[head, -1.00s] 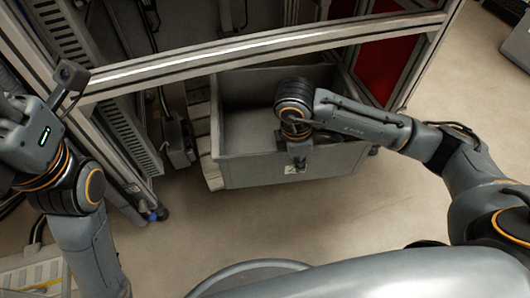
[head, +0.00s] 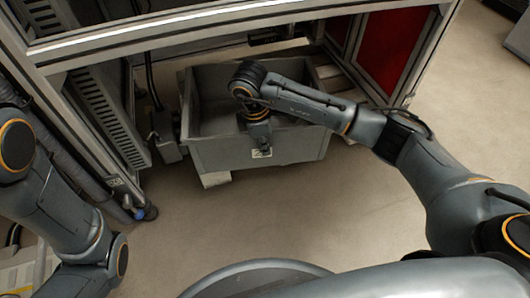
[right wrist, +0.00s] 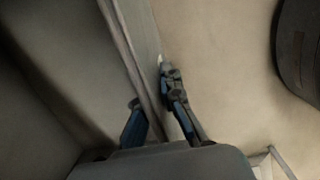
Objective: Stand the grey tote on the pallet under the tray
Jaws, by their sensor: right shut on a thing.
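The grey tote (head: 220,154), open-topped with a small white label on its front wall, is upright under the metal frame in the head view. My right gripper (head: 260,143) is shut on the middle of its front wall. In the right wrist view the tote wall (right wrist: 137,50) runs between the fingers of this gripper (right wrist: 152,107). Pale parts of the pallet (head: 216,180) show below the tote's front left corner and to its right. I cannot tell whether the tote rests on it or hangs just above. My left gripper is out of view. No tray is clearly visible.
The metal frame's beam (head: 200,29) crosses above the tote. A vented grey unit (head: 110,117) and a small grey box (head: 166,137) with a cable stand to its left. A red panel (head: 395,52) is at the right. The floor (head: 300,220) in front is clear.

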